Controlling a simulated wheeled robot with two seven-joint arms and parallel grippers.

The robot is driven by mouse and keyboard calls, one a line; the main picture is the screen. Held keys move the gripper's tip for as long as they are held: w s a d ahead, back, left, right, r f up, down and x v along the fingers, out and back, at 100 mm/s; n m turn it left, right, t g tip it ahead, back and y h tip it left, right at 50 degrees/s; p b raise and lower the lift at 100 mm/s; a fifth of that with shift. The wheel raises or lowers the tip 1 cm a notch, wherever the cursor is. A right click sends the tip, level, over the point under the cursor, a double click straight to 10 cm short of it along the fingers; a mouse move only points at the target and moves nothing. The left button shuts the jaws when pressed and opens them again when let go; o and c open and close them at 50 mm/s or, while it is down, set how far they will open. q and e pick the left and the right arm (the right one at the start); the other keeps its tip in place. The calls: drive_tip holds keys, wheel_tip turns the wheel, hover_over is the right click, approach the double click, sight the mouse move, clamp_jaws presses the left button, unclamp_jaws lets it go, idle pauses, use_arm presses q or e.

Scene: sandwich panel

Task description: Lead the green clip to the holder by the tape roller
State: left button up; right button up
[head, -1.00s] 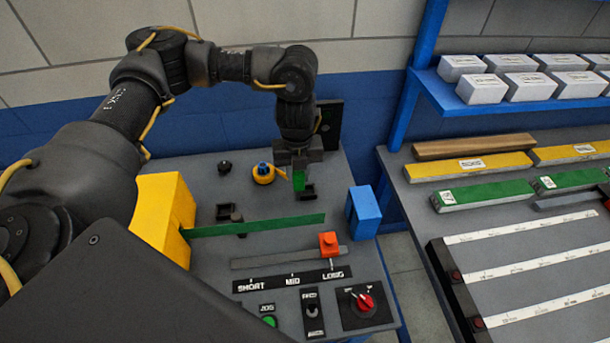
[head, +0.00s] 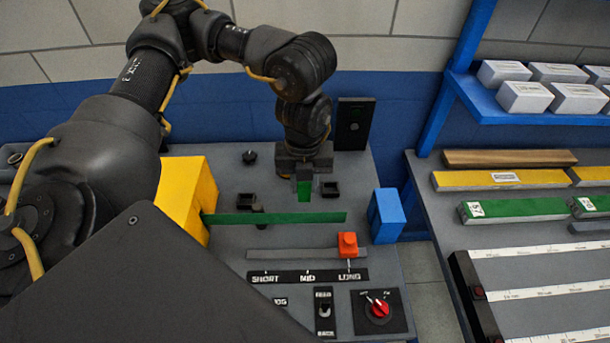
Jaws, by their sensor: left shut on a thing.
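My left gripper (head: 304,172) points down over the grey panel (head: 375,172) and is shut on the green clip (head: 304,189). A small black holder (head: 330,190) sits just right of the clip, apart from it in the picture. Another black holder (head: 250,203) is further left, behind the long green strip (head: 300,217). The tape roller is almost wholly hidden behind the left gripper. I cannot tell how high the clip is above the panel. My right gripper is not in view.
A yellow block (head: 190,195) stands at the left end of the strip, a blue block (head: 387,215) near its right end. An orange slider (head: 347,244) and a red knob (head: 379,308) are in front. A black knob (head: 249,156) stands at the back.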

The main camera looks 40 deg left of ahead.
use_arm(q)
drive_tip(key=n, duration=0.2)
drive_tip(key=w+d+n, duration=0.1)
drive_tip(key=n, duration=0.1)
drive_tip(key=shift+r, duration=0.1)
drive_tip(key=w+d+n, duration=0.1)
drive_tip(key=n, duration=0.3)
drive_tip(key=w+d+n, duration=0.1)
drive_tip(key=n, duration=0.4)
drive_tip(key=w+n, duration=0.1)
drive_tip(key=n, duration=0.3)
drive_tip(key=shift+w+d+r+n, duration=0.15)
drive_tip(key=shift+d+r+n, duration=0.25)
